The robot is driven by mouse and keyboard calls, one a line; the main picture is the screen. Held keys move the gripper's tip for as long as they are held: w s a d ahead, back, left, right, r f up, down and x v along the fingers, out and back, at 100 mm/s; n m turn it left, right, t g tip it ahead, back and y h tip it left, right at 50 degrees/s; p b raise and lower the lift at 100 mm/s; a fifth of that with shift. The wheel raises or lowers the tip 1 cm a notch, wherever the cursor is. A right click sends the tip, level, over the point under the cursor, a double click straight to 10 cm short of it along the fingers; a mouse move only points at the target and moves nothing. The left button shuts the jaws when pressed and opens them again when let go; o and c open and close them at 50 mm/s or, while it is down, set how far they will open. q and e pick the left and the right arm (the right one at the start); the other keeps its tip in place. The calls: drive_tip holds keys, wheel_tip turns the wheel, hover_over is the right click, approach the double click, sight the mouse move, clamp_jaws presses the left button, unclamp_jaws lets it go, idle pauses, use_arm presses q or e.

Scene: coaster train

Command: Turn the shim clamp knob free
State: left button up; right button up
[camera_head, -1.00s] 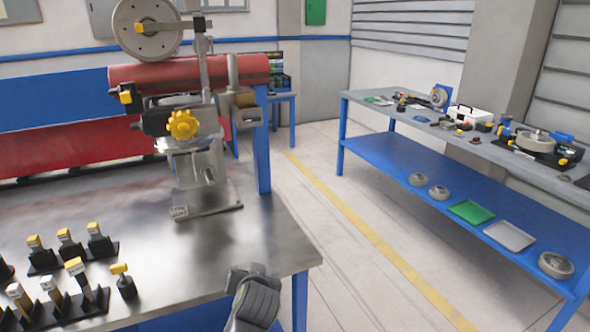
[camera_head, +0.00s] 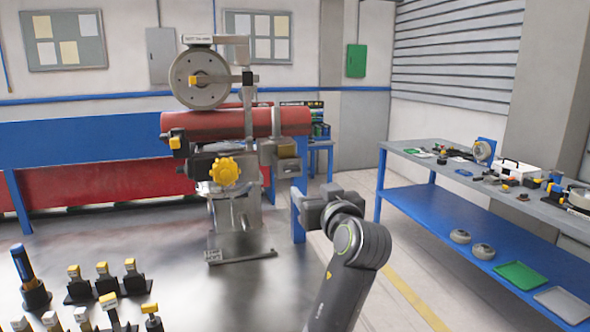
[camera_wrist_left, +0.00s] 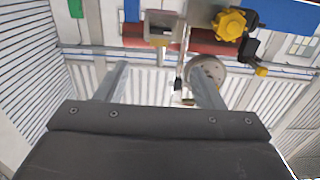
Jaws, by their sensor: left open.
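A large yellow lobed knob (camera_head: 225,171) is on the front of a grey and black clamp machine (camera_head: 236,212) standing on the metal bench. A smaller yellow knob (camera_head: 175,142) is up and left of it. I cannot tell which is the shim clamp knob. The lobed knob (camera_wrist_left: 229,23) and smaller knob (camera_wrist_left: 261,71) also show in the left wrist view. My left gripper (camera_head: 298,208) is right of the machine, apart from both knobs. In the wrist view its fingers (camera_wrist_left: 163,82) are spread and empty. My right gripper is not in view.
A grey reel (camera_head: 201,78) stands above a red roller (camera_head: 238,122). Several yellow-topped tools (camera_head: 101,278) stand in black holders at the bench's front left. A blue-legged side table (camera_head: 470,205) with parts is at right. The bench in front of the machine is clear.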

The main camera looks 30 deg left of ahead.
sight(293, 169)
use_arm(q)
drive_tip(key=p+x, duration=0.4)
drive_tip(key=x, duration=1)
drive_tip(key=shift+w+a, duration=0.1)
drive_tip(key=shift+p+x, duration=0.35)
drive_tip(key=shift+x, duration=0.4)
